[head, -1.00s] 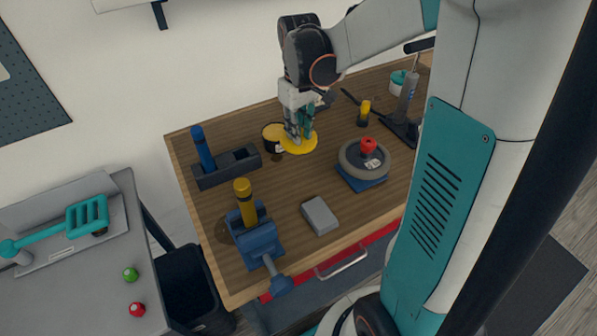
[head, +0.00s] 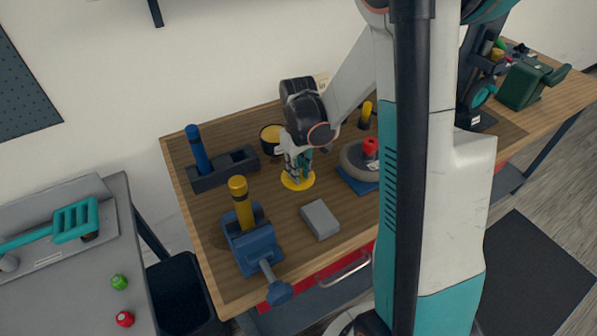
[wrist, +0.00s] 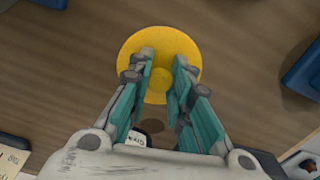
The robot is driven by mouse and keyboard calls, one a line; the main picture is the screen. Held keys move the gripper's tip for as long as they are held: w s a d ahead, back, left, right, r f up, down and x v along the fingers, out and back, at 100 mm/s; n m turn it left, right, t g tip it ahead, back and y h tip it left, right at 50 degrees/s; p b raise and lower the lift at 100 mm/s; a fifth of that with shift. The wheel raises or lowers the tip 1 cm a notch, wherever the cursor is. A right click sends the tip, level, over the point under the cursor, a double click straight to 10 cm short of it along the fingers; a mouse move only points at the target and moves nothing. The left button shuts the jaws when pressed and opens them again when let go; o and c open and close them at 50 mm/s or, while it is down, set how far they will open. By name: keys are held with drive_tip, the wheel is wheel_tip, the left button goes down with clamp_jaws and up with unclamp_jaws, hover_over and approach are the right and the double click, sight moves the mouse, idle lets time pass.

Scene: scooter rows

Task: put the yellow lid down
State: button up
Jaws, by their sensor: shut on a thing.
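The yellow lid (head: 299,184) is a round flat disc in the head view, over the middle of the wooden bench. In the wrist view the lid (wrist: 160,92) has a small round knob at its centre, between my fingers. My gripper (head: 297,176) points down and is shut on the lid's knob; the fingers also show in the wrist view (wrist: 161,68). The lid looks level and close to the bench top; I cannot tell whether it touches. A dark tin with yellow contents (head: 271,134) stands open behind it, apart from the lid.
A grey block (head: 320,219) lies in front of the lid. A grey wheel (head: 356,161) on a blue base stands to the right. A blue vise (head: 254,246) holds a yellow-topped cylinder at front left. A dark holder (head: 224,171) is at left. Bare wood lies left of the lid.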

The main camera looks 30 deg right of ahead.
drive_tip(key=shift+f, duration=0.15)
drive_tip(key=o, duration=0.9)
drive_tip(key=shift+c, duration=0.2)
wheel_tip(320, 180, up, 12)
drive_tip(key=p, duration=0.4)
drive_tip(key=shift+r, duration=0.25)
drive_tip(key=s+a+r+m+t, duration=0.1)
drive_tip(key=s+a+r+t, duration=0.2)
drive_tip(key=s+a+r, duration=0.2)
drive_tip(key=s+a+r+t+b, duration=0.1)
drive_tip(key=s+a+r+t, duration=0.3)
drive_tip(key=s, duration=0.6)
drive_tip(key=shift+a+r+m, duration=0.4)
drive_tip(key=shift+a+r, duration=0.05)
drive_tip(key=shift+a, duration=0.35)
